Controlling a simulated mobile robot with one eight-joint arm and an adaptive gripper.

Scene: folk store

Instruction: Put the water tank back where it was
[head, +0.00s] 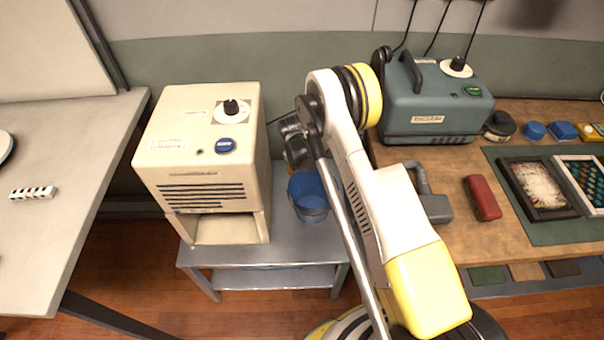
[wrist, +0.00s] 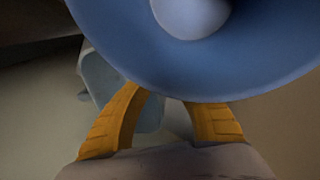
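A round container with a blue top and a clear grey lower part, which looks like the water tank (head: 308,190), is upright at the right side of the metal stand, partly behind my arm. I cannot tell whether it rests on the stand. My dark gripper (head: 295,148) is just above and behind it. In the wrist view a large blue round surface (wrist: 130,45) with a pale centre fills the top. My orange fingers (wrist: 170,103) stand apart at its edge, their tips partly covered. A pale grey-blue piece shows behind them. Whether they grip anything is unclear.
A cream machine (head: 205,130) with a dial, blue button and open lower bay stands on the metal stand (head: 270,252). A grey table (head: 80,150) is at left. At right a wooden bench (head: 450,165) holds a teal machine (head: 430,105), a red case (head: 483,198) and frames.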

